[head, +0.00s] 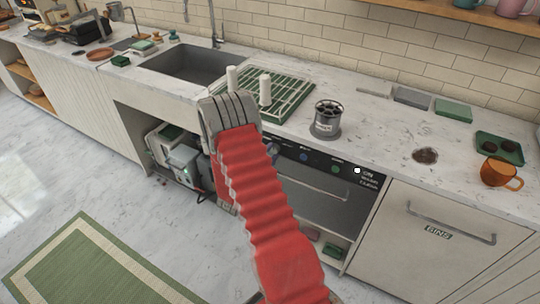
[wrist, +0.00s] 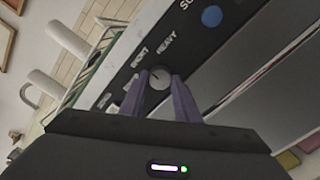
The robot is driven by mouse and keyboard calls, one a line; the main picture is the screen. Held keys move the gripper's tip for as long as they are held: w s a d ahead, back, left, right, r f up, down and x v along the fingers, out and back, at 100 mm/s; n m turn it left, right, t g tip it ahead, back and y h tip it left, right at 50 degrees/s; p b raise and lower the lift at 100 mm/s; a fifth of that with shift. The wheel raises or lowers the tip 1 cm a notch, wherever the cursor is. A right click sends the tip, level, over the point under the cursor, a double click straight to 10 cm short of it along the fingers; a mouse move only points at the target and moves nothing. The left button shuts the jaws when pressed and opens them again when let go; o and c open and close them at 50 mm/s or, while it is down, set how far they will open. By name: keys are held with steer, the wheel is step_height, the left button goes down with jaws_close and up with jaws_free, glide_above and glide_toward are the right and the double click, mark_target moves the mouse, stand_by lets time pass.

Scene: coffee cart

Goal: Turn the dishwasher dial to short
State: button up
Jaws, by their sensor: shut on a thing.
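The dishwasher (head: 317,204) sits under the counter, with a dark control panel (head: 345,171) along its top. In the wrist view the dial (wrist: 158,77) is a small round dark-grey knob on that panel. My gripper (wrist: 160,82) has its two purple-grey fingers on either side of the dial, shut on it. The word SHORT (wrist: 140,57) is printed above and left of the dial, and HEAVY (wrist: 167,43) above it. Other labels to the left are too small to read surely. I cannot tell exactly where the dial's mark points. In the head view my red-sleeved arm hides the dial and fingertips.
A blue button (wrist: 211,16) is on the panel beyond the dial. Above on the counter stand a green dish rack (head: 290,92) with white cylinders and a grey cutlery holder (head: 326,119). An orange cup (head: 497,174) is at the right. The floor left of my arm is clear around a green rug (head: 95,265).

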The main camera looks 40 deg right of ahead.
steer(key=o, duration=0.7)
steer(key=shift+s+d+f, duration=0.1)
steer(key=shift+s+d, duration=0.05)
steer(key=shift+s, duration=0.1)
steer(key=shift+c, duration=0.2)
steer(key=o, duration=0.4)
steer(key=shift+w, duration=0.15)
steer(key=shift+a, duration=0.2)
steer(key=v, duration=1.3)
steer(key=shift+a, duration=0.3)
